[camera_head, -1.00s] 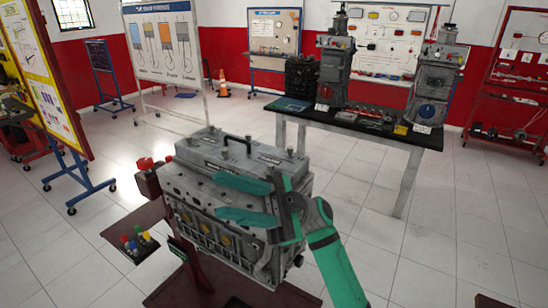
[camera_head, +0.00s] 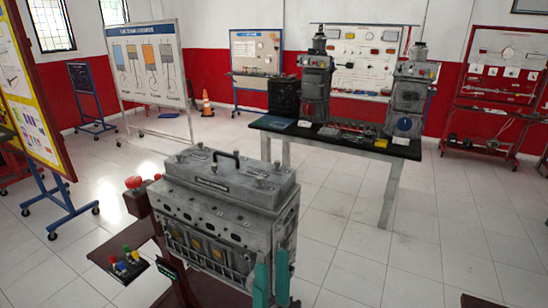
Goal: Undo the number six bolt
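The grey engine block (camera_head: 225,205) stands on a dark red stand in the front centre. A black handle (camera_head: 226,157) crosses its top cover. Small round bolt heads or holes line the ledge along its near side (camera_head: 205,222). They are too small to read any number, so I cannot tell which is the number six bolt. My gripper (camera_head: 272,262) is at the bottom, in front of the engine's right corner, its two teal fingers pointing up. The fingertips look apart with nothing between them. The rest of my gripper is below the picture's edge.
A dark red tray (camera_head: 110,258) with coloured knobs (camera_head: 128,260) and a red button (camera_head: 133,182) are left of the engine. A black-topped table (camera_head: 345,143) with engine models stands behind.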

